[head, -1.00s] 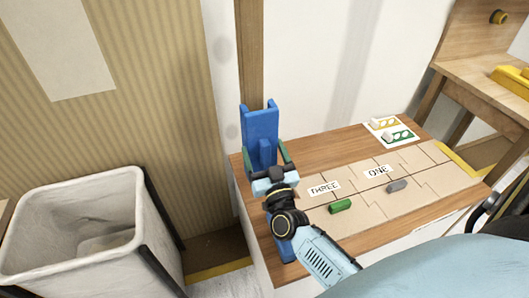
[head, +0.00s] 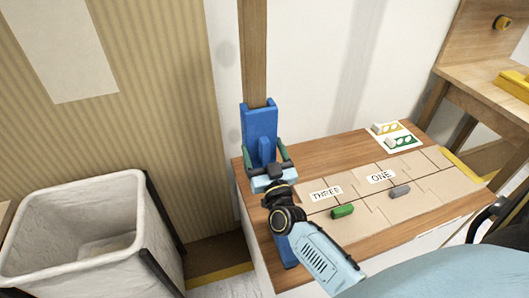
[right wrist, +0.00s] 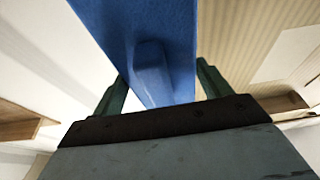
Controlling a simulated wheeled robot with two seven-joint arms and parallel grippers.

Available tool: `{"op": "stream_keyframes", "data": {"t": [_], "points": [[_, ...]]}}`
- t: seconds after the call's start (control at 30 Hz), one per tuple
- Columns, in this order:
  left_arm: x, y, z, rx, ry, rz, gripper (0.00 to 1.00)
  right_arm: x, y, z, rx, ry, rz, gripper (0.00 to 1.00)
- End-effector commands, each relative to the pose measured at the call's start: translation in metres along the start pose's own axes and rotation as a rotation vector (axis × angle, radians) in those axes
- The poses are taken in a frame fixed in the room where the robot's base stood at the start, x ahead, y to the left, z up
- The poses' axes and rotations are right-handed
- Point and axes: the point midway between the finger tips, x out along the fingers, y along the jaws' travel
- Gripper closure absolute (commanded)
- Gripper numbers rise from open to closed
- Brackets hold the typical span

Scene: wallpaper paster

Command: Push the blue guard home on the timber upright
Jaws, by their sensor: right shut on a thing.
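The timber upright (head: 252,50) stands at the back edge of the wooden bench against the wall. The blue guard (head: 259,122) is a long channel with a raised rib, standing at the upright's lower part. Its top lies against the timber, and I cannot tell whether a gap is left behind it. My right gripper (head: 268,160) is shut on the guard, one dark green finger on each side. In the right wrist view the guard (right wrist: 170,30) runs between the two fingers (right wrist: 160,82). The guard's lower part shows below the gripper, partly hidden by my arm. My left gripper is out of view.
Cardboard-coloured panels (head: 445,178) with labels THREE (head: 326,194) and ONE (head: 380,176) lie on the bench (head: 338,146). A green piece (head: 343,211) and a grey piece (head: 400,191) rest there. A card (head: 397,137) lies behind. A white bin (head: 70,190) stands left.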

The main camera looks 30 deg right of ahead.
Motion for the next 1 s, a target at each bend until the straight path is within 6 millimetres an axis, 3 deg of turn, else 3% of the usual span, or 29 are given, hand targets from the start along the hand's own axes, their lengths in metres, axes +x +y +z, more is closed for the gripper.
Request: {"op": "stream_keyframes", "data": {"t": [0.97,1.0], "points": [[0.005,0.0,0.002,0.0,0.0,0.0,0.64,0.024,0.0,0.007,0.001,0.001,0.001,0.46],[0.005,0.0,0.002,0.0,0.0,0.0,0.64,0.023,0.0,0.007,0.001,0.001,0.0,0.18]]}}
